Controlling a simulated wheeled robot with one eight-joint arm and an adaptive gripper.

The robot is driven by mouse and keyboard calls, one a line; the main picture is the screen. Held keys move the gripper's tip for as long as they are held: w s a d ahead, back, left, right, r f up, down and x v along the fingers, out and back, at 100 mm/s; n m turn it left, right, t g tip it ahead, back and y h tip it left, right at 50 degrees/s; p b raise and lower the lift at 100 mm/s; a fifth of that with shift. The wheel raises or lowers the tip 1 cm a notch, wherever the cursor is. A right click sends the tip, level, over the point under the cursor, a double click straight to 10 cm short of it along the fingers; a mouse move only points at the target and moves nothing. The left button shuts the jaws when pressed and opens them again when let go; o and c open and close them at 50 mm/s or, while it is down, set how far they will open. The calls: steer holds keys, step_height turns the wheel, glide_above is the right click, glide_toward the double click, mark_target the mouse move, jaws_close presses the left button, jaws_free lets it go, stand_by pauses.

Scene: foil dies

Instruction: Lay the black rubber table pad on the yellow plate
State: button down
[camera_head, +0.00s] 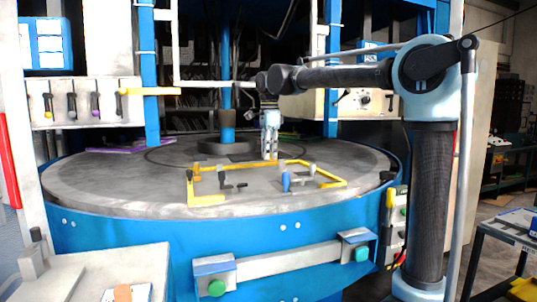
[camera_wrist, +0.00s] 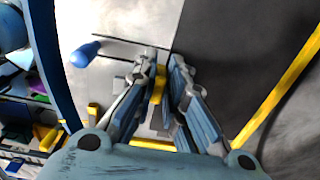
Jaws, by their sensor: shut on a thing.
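My gripper (camera_head: 270,157) points down over the round grey table, near the back of the yellow framing. In the wrist view its two fingers (camera_wrist: 164,60) are close together, and a yellow piece shows between them. What they grip is too small to make out. A dark, straight-edged area (camera_wrist: 225,45) lies beside the fingertips in the wrist view; I cannot tell whether it is the black rubber pad or bare table. Yellow bars (camera_head: 207,199) frame a patch of the table, and one shows in the wrist view (camera_wrist: 283,85). I cannot make out a separate yellow plate.
The round table (camera_head: 110,185) has a blue rim. Inside the yellow bars stand a blue-handled clamp (camera_head: 287,181) and a dark clamp (camera_head: 226,183). A purple sheet (camera_head: 117,149) lies at the back left. A blue post (camera_head: 227,110) rises behind my gripper. The table's left side is clear.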

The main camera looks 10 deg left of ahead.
steer(key=shift+f, duration=3.25)
steer(key=shift+f, duration=1.2)
steer(key=c, duration=1.6)
jaws_free()
steer(key=shift+o, duration=0.2)
